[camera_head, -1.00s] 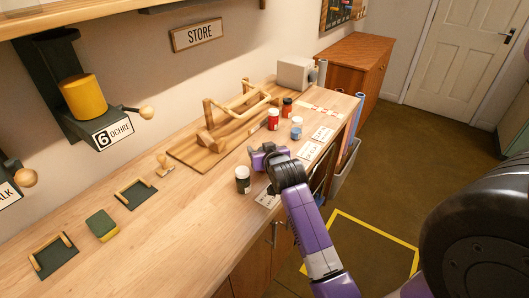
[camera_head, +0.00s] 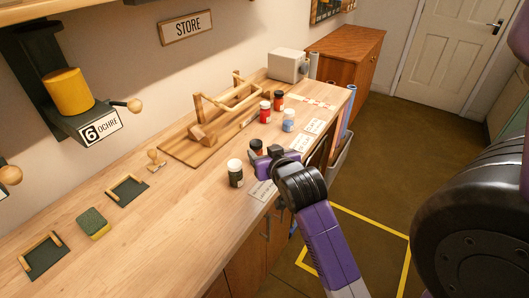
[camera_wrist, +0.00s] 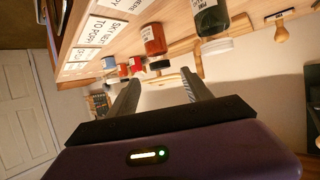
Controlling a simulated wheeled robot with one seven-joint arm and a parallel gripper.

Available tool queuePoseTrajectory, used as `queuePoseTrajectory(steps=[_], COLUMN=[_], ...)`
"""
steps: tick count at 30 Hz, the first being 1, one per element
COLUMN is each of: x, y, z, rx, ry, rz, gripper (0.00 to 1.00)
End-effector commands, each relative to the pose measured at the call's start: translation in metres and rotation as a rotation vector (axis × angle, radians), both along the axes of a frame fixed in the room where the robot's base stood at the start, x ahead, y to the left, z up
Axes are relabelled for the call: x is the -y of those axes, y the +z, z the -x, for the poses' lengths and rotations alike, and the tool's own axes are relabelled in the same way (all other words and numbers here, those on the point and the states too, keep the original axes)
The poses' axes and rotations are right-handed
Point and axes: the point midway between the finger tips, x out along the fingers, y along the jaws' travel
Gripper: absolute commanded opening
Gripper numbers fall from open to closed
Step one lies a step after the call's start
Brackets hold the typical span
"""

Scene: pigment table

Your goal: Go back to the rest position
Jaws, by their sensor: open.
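My gripper (camera_head: 270,157) is over the front edge of the bench, its jaws open and nothing between them. In the wrist view its two fingers (camera_wrist: 160,82) stand apart. An orange-red jar with a black lid (camera_head: 256,146) stands on the bench just beyond the fingers, partly hidden by them in the head view; it also shows in the wrist view (camera_wrist: 153,38). A dark jar with a white lid (camera_head: 235,174) stands left of the gripper; the wrist view shows it too (camera_wrist: 211,18). No rest position is marked in view.
Farther back stand a red jar (camera_head: 265,112), a dark-lidded red jar (camera_head: 278,101) and a blue jar (camera_head: 288,122). A wooden rack (camera_head: 220,125) lies along the wall. White label cards (camera_head: 302,143) line the front edge. Floor right of the bench is open.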

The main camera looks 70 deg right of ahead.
Motion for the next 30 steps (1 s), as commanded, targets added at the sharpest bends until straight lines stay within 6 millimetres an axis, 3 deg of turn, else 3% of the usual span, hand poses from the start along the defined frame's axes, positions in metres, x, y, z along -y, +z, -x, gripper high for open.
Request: queuePoseTrajectory(steps=[14, 17, 21, 23, 26, 30], x=[0.001, 0.002, 0.002, -0.005, -0.032, -0.078], y=[0.001, 0.01, 0.04, 0.048, 0.052, 0.049], z=[-0.001, -0.004, -0.012, -0.014, -0.017, -0.018], rx=[0.001, 0.021, 0.097, 0.126, 0.166, 0.209], ry=[0.002, 0.01, 0.037, 0.057, 0.116, 0.211], rz=[0.005, 0.038, 0.137, 0.178, 0.232, 0.274], gripper=[0.58, 0.58, 0.58, 0.58, 0.58, 0.58])
